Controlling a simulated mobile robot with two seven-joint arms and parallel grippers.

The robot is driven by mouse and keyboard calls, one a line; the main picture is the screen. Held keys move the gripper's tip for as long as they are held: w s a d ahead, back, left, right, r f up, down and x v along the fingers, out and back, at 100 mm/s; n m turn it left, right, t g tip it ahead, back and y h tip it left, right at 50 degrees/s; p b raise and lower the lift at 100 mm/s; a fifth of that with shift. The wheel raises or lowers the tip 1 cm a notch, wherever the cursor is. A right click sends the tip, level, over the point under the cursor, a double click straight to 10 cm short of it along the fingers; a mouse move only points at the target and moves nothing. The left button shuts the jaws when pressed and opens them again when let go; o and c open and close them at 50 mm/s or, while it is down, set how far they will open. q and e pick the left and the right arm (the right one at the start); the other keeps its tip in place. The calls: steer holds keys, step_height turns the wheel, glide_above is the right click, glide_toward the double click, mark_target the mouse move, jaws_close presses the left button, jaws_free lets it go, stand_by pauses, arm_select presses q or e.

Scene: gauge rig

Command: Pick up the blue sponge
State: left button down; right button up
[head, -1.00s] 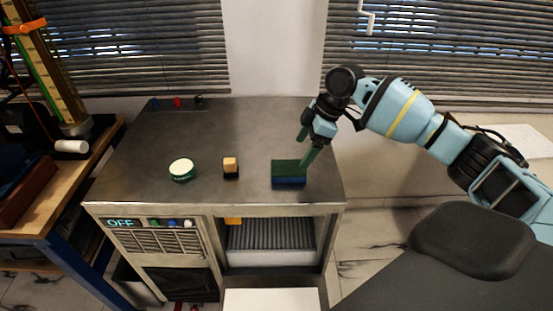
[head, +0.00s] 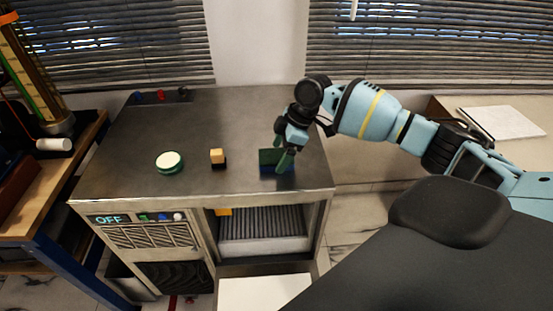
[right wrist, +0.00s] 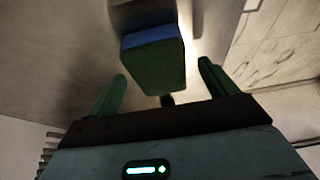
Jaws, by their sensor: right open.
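The blue sponge (head: 268,157) lies near the front right of the metal bench top; it has a dark green upper layer and a blue lower layer. My right gripper (head: 281,153) is open just above it, and its fingers hide part of the sponge. In the right wrist view the sponge (right wrist: 153,66) appears between the two green fingertips and a little beyond them. No grip on it shows; whether a finger touches it I cannot tell. My left gripper is not in view.
A round green tin with a pale top (head: 169,162) and a small orange and black block (head: 218,158) stand left of the sponge on the metal bench (head: 130,178). The bench's front edge is close to the sponge. Small coloured knobs line the back left.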

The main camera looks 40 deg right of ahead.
steer(key=shift+x, duration=0.8)
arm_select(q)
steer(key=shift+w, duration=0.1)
arm_select(e)
steer(key=shift+c, duration=0.3)
steer(key=c, duration=1.1)
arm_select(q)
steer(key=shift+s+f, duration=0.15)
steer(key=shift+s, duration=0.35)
arm_select(e)
steer(key=shift+r, duration=0.15)
